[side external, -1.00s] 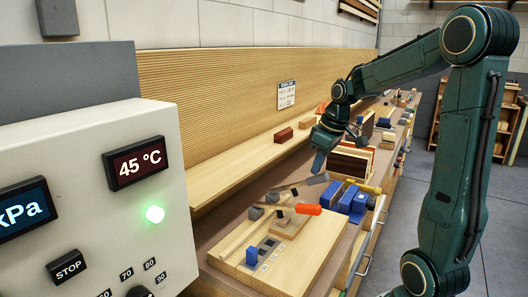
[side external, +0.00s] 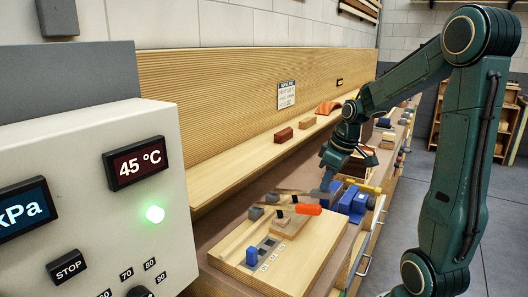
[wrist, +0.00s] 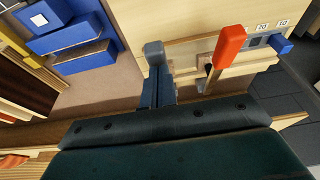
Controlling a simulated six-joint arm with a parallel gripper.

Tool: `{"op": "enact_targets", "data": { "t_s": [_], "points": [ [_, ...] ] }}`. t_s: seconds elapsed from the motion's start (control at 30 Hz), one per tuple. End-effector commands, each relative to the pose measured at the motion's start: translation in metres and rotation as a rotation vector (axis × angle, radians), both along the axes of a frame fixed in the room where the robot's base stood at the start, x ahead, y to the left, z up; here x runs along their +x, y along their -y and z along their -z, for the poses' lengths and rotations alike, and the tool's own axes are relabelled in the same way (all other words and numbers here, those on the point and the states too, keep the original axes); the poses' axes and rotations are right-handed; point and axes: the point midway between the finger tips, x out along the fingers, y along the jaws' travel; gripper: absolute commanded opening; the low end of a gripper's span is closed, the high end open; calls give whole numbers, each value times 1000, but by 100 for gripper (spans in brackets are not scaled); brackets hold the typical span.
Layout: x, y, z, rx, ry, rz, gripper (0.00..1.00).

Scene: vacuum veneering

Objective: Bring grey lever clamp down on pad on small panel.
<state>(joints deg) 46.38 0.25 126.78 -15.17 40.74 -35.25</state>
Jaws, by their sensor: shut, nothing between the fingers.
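The grey lever clamp has a long flat arm (side external: 297,191), which lies nearly level above the small panel (side external: 288,227) on the wooden base. Its grey grip (wrist: 154,50) shows in the wrist view, right at the tips of my gripper (wrist: 155,75). In the side view my gripper (side external: 327,184) points down at the grip end of the lever and largely hides it. The fingers are shut with nothing between them and appear to touch the grip. I cannot tell whether the pad under the lever is touched. An orange-handled clamp (side external: 308,209) stands close beside it.
Blue blocks (side external: 352,199) stand just right of the base. A blue knob (side external: 251,257) and dark slots (side external: 268,243) are at its near end. A control box (side external: 90,200) fills the left foreground. Red-brown blocks (side external: 283,135) sit on the rear ledge.

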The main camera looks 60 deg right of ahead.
Motion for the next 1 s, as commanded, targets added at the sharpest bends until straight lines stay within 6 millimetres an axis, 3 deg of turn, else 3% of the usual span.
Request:
{"op": "enact_targets", "data": {
  "t_s": [0.47,0.77,1.0],
  "points": [
    [1,0,-7,1,-2,0,0],
    [10,1,-42,-3,2,0,0],
    [-15,1,-77,-3,3,4,0]
  ]
}}
